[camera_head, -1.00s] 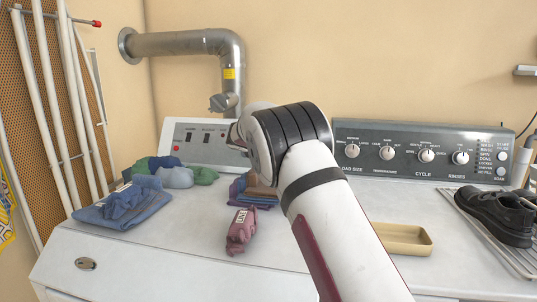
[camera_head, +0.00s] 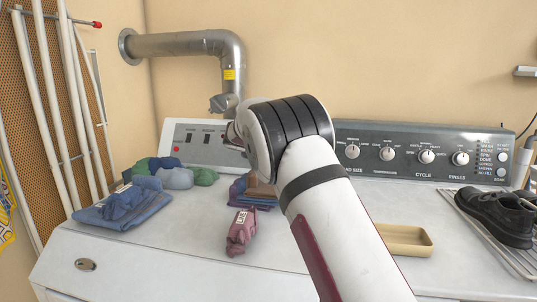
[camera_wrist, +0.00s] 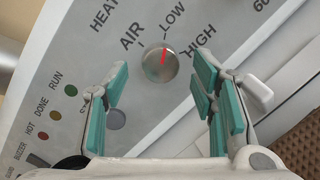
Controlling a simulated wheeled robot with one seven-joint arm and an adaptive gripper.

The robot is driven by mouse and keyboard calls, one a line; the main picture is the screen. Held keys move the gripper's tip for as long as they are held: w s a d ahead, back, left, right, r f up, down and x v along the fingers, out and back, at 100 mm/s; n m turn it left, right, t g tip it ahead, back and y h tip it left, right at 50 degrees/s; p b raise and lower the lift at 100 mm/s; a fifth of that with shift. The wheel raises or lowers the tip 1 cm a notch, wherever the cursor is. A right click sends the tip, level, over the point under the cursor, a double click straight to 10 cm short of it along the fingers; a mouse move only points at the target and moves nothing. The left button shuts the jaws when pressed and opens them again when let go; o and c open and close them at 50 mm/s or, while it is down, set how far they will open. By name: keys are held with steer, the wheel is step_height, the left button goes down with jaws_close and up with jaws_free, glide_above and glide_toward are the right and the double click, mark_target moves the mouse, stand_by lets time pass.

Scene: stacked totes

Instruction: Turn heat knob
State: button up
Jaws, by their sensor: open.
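The heat knob (camera_wrist: 160,65) is a round silver dial with a red pointer line, on the pale control panel in the wrist view. Its red line points up, roughly toward the LOW mark, with AIR to the left and HIGH to the right. My gripper (camera_wrist: 162,72) is open, its teal-padded fingers on either side of the knob in the picture. I see a gap on both sides, and cannot tell how far the fingertips are from the panel. In the head view my arm hides the knob and gripper; part of the left control panel (camera_head: 192,143) shows.
A dark panel (camera_head: 420,150) with several knobs stands right of my arm. Folded blue cloth (camera_head: 125,205), a maroon bundle (camera_head: 241,232), a tan tray (camera_head: 405,240) and dark shoes (camera_head: 495,215) lie on the machine tops. A metal duct (camera_head: 190,44) runs above.

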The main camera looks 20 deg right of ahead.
steer(key=v, duration=1)
steer(key=shift+s+r, duration=0.1)
steer(key=shift+s, duration=0.1)
steer(key=s+d+r+m+g+y, duration=0.15)
steer(key=s+m, duration=0.25)
steer(key=s, duration=0.5)
steer(key=s+d+m+g, duration=0.2)
steer(key=s+d+m, duration=0.1)
steer(key=s, duration=0.7)
steer(key=s+d+r+m+g+y, duration=0.15)
steer(key=s+m, duration=0.25)
steer(key=s, duration=0.5)
steer(key=s+a+f+m+g+y, duration=0.1)
steer(key=s+a+f+m+y, duration=0.15)
steer(key=s, duration=0.85)
steer(key=s+a+f+m+g+y, duration=0.1)
steer(key=s+a+f+m, duration=0.25)
steer(key=s, duration=0.75)
steer(key=s+a+f+m+g+y, duration=0.1)
steer(key=s+a+f+m+y, duration=0.2)
steer(key=s, duration=0.7)
step_height(320, 180, up, 14)
steer(key=t+h+p, duration=0.1)
steer(key=t+p, duration=0.1)
steer(key=p, duration=1.2)
steer(key=shift+d+n, duration=0.2)
steer(key=shift+n, duration=0.1)
